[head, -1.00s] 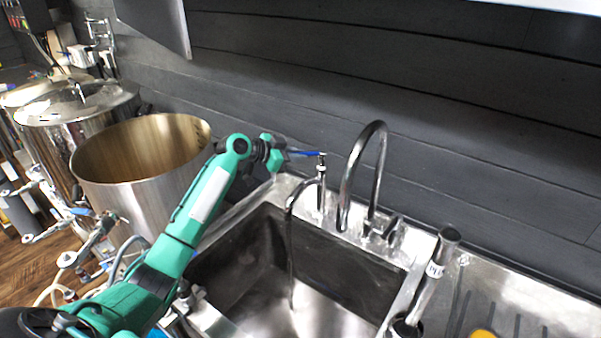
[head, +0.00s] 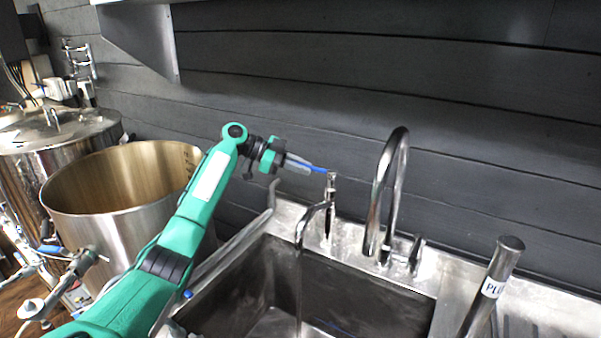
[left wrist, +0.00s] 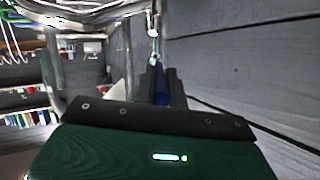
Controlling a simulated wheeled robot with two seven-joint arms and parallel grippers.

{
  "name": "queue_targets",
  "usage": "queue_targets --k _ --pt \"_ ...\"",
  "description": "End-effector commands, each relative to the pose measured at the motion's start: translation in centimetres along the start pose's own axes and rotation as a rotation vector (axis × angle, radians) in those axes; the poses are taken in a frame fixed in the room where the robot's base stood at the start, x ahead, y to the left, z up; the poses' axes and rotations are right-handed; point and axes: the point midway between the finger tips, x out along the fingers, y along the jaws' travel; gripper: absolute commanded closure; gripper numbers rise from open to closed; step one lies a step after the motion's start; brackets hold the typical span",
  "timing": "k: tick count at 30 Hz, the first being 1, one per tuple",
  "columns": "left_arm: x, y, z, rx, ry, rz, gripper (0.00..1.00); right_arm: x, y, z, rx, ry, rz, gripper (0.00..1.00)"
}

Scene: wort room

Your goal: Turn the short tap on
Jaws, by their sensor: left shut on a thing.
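The short tap (head: 328,207) stands at the back rim of the sink, left of the tall curved tap (head: 395,190). Its spout bends left and down over the basin. A thin stream (head: 299,290) appears to fall from the spout into the sink. A blue lever (head: 319,169) points left from the top of the short tap. My left gripper (head: 311,167) is shut on this lever, left of the tap top. In the left wrist view the blue lever (left wrist: 161,86) shows between the dark fingers (left wrist: 162,75). My right gripper is not in view.
The sink (head: 345,265) lies below the taps. A large open steel pot (head: 105,235) stands left of my left arm, with a lidded vessel (head: 50,165) behind it. A metal cylinder with a white label (head: 500,265) rises at the right. A dark plank wall (head: 480,120) is close behind.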

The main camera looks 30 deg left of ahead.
Motion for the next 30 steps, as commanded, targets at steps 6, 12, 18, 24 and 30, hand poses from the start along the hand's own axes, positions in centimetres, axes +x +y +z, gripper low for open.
queue_targets --k 6,12,18,24,30 --pt "0.02 -0.2 0.06 0.01 0.003 0.022 1.0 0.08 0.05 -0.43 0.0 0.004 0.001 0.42" --pt "0.02 -0.21 0.06 0.01 0.002 0.024 1.0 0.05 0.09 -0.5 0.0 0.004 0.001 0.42" --pt "0.02 -0.21 0.05 0.01 0.002 0.024 0.82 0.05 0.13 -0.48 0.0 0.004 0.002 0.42" --pt "0.03 -0.21 0.04 0.01 0.003 0.023 0.66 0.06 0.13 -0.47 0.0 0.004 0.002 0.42" --pt "-0.15 -0.22 0.07 0.01 0.003 0.023 0.66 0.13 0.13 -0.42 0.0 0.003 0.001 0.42"
